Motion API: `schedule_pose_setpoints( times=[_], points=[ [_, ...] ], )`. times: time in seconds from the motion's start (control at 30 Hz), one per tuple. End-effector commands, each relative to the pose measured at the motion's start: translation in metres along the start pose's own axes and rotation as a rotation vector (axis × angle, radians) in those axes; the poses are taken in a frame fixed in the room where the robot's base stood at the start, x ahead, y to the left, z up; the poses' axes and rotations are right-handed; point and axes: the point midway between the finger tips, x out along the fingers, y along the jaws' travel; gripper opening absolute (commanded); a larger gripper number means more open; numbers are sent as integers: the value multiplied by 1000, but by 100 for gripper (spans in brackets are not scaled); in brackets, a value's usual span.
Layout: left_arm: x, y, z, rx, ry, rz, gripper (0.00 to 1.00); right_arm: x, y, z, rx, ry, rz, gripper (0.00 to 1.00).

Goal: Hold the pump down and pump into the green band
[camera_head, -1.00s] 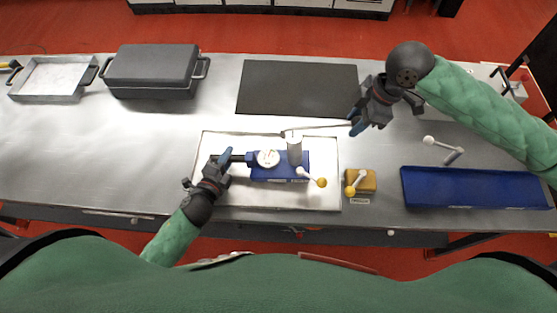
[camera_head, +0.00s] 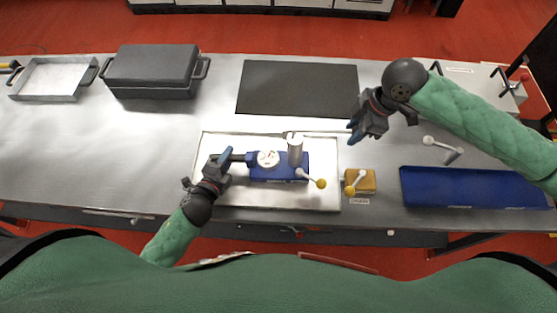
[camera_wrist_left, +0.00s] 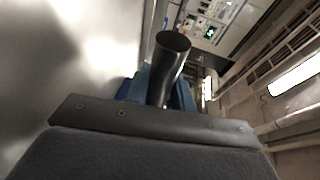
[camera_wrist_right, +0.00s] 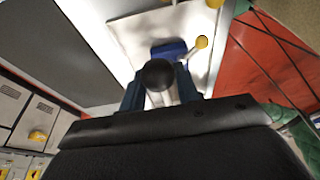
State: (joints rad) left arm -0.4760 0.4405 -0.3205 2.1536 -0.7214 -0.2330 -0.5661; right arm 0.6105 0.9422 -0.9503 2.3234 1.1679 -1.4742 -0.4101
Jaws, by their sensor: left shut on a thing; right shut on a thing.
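The blue pump (camera_head: 279,168) sits on a white tray (camera_head: 240,195). It has a round white gauge (camera_head: 268,159), a grey upright cylinder (camera_head: 295,151) and a yellow-knobbed lever (camera_head: 312,179). The gauge needle and any green band are too small to read. My left gripper (camera_head: 227,160) is shut on the dark handle at the pump's left side; this handle (camera_wrist_left: 169,60) also shows in the left wrist view. A thin pump rod (camera_head: 325,133) runs right from the cylinder top, nearly level. My right gripper (camera_head: 354,131) is shut on its far end, a dark grip (camera_wrist_right: 158,75).
A yellow block (camera_head: 367,180) with a yellow-knobbed lever stands right of the tray. A blue bin (camera_head: 475,188) lies further right. A black mat (camera_head: 297,88) lies behind, and a dark lidded box (camera_head: 152,70) and metal pan (camera_head: 50,80) stand back left.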

Motion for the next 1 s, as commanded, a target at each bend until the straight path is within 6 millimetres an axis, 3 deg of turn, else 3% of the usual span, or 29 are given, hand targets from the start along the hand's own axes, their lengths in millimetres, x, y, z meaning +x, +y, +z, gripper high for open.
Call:
schedule_pose_setpoints(
  times=[0.7, 0.73, 0.8, 0.83, 1.0],
  points=[
    [-1, 4, -1, 0, 0, 6, 0, 20, -1, 4, -1, 2, -3, 0],
    [-1, 5, -1, 0, 0, 6, 0, 20, -1, 4, -1, 2, -2, 33],
    [-1, 5, 0, 0, 0, 7, 0, 19, -1, 4, -1, 1, -2, 47],
    [-1, 5, 0, 0, 0, 7, 0, 19, -1, 4, -1, 1, -2, 51],
    [-1, 5, 0, 0, -1, 8, 0, 19, 0, 4, 0, 1, -1, 51]
  ],
)
